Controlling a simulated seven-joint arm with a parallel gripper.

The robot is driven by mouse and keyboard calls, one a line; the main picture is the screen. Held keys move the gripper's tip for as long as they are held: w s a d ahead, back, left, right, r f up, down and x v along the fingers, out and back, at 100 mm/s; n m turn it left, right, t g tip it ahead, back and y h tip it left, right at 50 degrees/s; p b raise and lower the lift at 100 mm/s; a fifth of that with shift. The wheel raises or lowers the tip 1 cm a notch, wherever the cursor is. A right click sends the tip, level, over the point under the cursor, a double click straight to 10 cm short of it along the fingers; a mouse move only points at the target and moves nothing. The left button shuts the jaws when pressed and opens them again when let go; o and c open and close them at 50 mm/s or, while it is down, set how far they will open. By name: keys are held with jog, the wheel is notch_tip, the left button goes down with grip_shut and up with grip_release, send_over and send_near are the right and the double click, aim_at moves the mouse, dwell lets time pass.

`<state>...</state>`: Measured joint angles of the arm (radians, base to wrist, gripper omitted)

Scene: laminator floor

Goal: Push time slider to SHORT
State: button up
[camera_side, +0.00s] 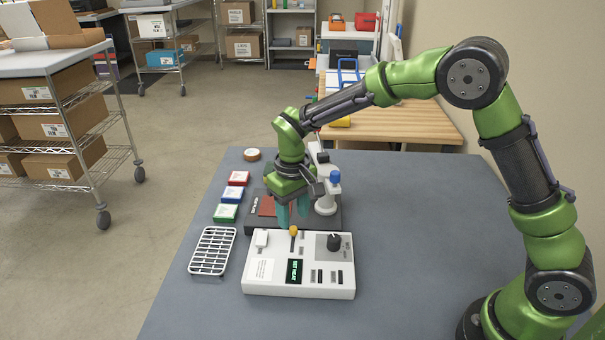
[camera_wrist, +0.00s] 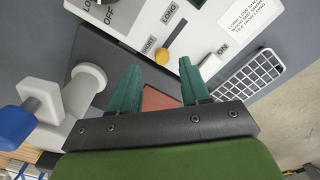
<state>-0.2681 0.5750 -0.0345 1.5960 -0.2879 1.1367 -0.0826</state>
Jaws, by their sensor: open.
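The time slider's yellow knob (camera_wrist: 162,57) is at the end of its slot nearest my gripper, beside the label that reads SHORT; LONG is printed toward the other end. In the side view the knob (camera_side: 293,230) stands near the back edge of the white control box (camera_side: 262,277). My gripper (camera_side: 293,222) points down behind the box, with its teal fingers apart and empty. In the wrist view the knob lies just beyond and between the fingertips (camera_wrist: 159,68). I cannot tell whether a finger touches it.
A white switch (camera_side: 261,239) and a black dial (camera_side: 334,242) flank the slider. Behind stand a dark press base with a blue-topped lever (camera_side: 335,178). A white rack (camera_side: 212,250) and small coloured boxes (camera_side: 228,195) lie left. The grey table is clear in front and right.

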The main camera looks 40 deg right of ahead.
aim_at(294, 227)
notch_tip(294, 227, up, 14)
jog(key=shift+r, duration=0.15)
dwell(0.3)
jog(key=s+d+r+m+t+y, duration=0.1)
jog(key=s+d+m+t, duration=0.1)
jog(key=s, duration=0.8)
jog(key=s+d+r+m+t+y, duration=0.1)
jog(key=s+d+t, duration=0.4)
jog(key=s, duration=0.6)
jog(key=shift+s+d+r+m, duration=0.15)
jog(key=shift+s+d+m, duration=0.05)
jog(key=shift+d+m, duration=0.25)
